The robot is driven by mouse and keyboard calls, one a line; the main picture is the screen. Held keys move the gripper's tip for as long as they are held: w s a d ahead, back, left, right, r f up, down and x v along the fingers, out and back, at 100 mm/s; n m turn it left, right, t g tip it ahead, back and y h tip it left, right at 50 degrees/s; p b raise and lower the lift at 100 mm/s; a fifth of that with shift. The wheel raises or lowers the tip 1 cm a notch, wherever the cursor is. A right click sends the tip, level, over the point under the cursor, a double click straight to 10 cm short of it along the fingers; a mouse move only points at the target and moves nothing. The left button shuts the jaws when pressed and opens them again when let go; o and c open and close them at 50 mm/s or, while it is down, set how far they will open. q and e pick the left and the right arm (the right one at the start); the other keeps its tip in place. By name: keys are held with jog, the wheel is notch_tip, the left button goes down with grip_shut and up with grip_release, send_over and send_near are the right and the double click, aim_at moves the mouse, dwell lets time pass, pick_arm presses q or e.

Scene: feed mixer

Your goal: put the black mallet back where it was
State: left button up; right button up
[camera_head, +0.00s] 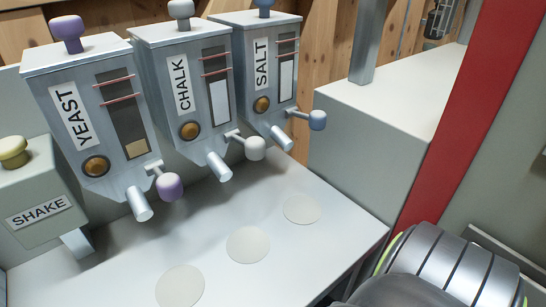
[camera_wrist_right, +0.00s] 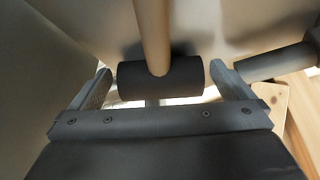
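In the right wrist view a black mallet head (camera_wrist_right: 160,78), a short cylinder, lies crosswise with its light wooden handle (camera_wrist_right: 151,30) running up out of the picture. My right gripper (camera_wrist_right: 168,78) has its two fingers spread wide, one beyond each end of the head. A narrow gap shows on both sides, so the fingers do not appear to clamp it. What bears the mallet is not clear. The head view shows neither the mallet nor my grippers.
In the right wrist view a second dark cylinder (camera_wrist_right: 272,62) lies close right of the right finger. In the head view the YEAST (camera_head: 90,115), CHALK (camera_head: 180,90) and SALT (camera_head: 262,70) dispensers hang over a white counter (camera_head: 125,250) with three pale discs. A SHAKE box (camera_head: 40,195) stands left.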

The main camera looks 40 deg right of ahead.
jog(key=shift+r, duration=0.25)
jog(key=p+v, duration=0.4)
jog(key=v, duration=0.4)
jog(key=shift+s+r, duration=0.15)
jog(key=shift+r, duration=0.15)
pick_arm(q)
notch_tip(320, 180, down, 6)
jog(key=s+a+g+y, duration=0.1)
jog(key=s+g, duration=0.1)
jog(key=shift+s+a+f+p, duration=0.2)
jog(key=shift+a+f+p, duration=0.05)
jog(key=shift+a+p, duration=0.2)
pick_arm(e)
jog(key=shift+v, duration=1.6)
jog(key=shift+s+a+f, duration=0.15)
